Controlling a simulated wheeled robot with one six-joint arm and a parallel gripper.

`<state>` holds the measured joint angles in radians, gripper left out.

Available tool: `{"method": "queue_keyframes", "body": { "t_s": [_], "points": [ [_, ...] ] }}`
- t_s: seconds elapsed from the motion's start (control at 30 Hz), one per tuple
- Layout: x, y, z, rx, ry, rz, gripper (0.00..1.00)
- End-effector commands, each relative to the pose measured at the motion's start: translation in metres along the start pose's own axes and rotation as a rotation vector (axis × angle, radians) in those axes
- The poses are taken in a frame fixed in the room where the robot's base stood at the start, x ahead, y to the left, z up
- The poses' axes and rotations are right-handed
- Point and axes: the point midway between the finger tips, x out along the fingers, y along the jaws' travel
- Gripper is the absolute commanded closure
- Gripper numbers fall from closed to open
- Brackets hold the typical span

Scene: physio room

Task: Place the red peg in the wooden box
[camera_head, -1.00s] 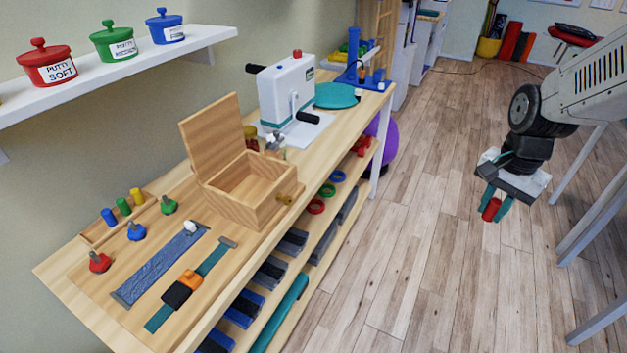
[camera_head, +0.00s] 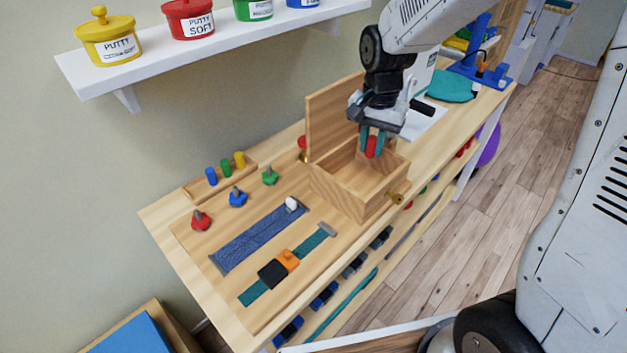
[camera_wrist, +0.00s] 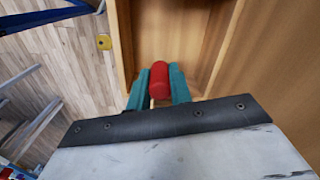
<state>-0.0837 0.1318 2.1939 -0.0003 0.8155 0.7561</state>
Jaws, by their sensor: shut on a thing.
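The red peg (camera_head: 371,147) is held between the teal fingers of my gripper (camera_head: 373,142). In the wrist view the red peg (camera_wrist: 159,80) sits between the two fingertips (camera_wrist: 158,92), with the box interior beyond it. The wooden box (camera_head: 345,191) stands on the bench with its lid (camera_head: 334,117) raised at the back left. My gripper points down over the box opening, near its back right. The peg's lower end appears at about the rim; its exact height over the box floor is hard to tell. The box (camera_wrist: 121,45) looks empty in the wrist view.
A peg rack (camera_head: 217,179) with blue, green and yellow pegs lies to the left. Knobs, a denim strip (camera_head: 258,236) and a buckle strap (camera_head: 279,268) lie in front. A brass knob (camera_head: 395,197) sticks out of the box's front. A white device stands behind my arm.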

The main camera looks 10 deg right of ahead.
Motion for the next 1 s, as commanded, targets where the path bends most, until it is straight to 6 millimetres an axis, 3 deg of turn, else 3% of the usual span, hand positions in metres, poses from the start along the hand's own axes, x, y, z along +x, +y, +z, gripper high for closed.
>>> {"method": "queue_keyframes", "body": {
  "t_s": [0.13, 0.33, 0.77, 1.0],
  "points": [
    [0.013, 0.001, 0.000, 0.001, -0.003, 0.003, 1.00],
    [0.050, -0.002, 0.003, -0.005, -0.003, 0.003, 1.00],
    [0.097, -0.002, 0.003, -0.006, -0.002, 0.003, 1.00],
    [0.100, -0.003, 0.002, -0.005, 0.001, 0.000, 1.00]
  ]
}}
